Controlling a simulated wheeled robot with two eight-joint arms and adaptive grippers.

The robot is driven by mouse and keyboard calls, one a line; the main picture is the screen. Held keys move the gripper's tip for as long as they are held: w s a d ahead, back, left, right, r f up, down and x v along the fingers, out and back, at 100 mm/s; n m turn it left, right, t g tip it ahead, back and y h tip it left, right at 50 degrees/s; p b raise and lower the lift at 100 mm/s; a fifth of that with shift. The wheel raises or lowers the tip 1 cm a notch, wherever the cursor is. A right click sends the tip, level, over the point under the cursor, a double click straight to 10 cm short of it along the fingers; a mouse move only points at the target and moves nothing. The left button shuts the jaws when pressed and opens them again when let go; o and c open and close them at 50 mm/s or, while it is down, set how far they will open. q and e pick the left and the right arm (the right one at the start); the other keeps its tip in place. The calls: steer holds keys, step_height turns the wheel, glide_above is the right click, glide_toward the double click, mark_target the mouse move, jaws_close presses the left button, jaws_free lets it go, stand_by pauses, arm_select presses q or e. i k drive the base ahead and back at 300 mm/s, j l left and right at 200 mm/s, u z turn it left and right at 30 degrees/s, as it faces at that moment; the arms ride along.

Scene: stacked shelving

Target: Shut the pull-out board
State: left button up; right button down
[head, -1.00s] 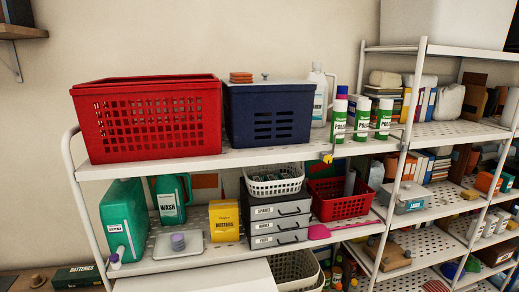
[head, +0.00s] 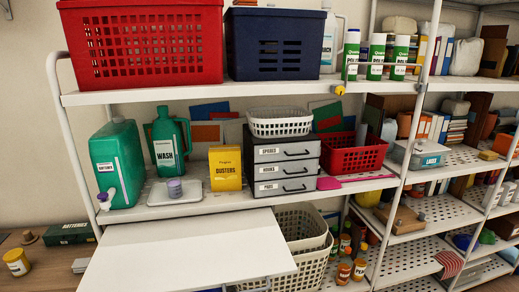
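The pull-out board (head: 185,255) is a flat white panel at the lower left of the head view. It sticks out toward me from below the middle shelf (head: 215,203) of the white rack. Its front part runs to the bottom edge of the picture. Nothing lies on the part that shows. Neither of my grippers shows in the view.
Above the board, the middle shelf holds green bottles (head: 165,142), a yellow dusters box (head: 225,168), a grey drawer unit (head: 283,165) and a red basket (head: 353,155). White baskets (head: 300,232) and several small jars stand right of the board. A wooden surface (head: 35,262) lies to its left.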

mark_target(201, 252)
steer(key=u, duration=0.9)
steer(key=k+l+u, duration=0.1)
steer(key=l+u, duration=0.3)
steer(key=k+l+u, duration=0.2)
steer(key=u, duration=0.15)
steer(key=l, duration=0.1)
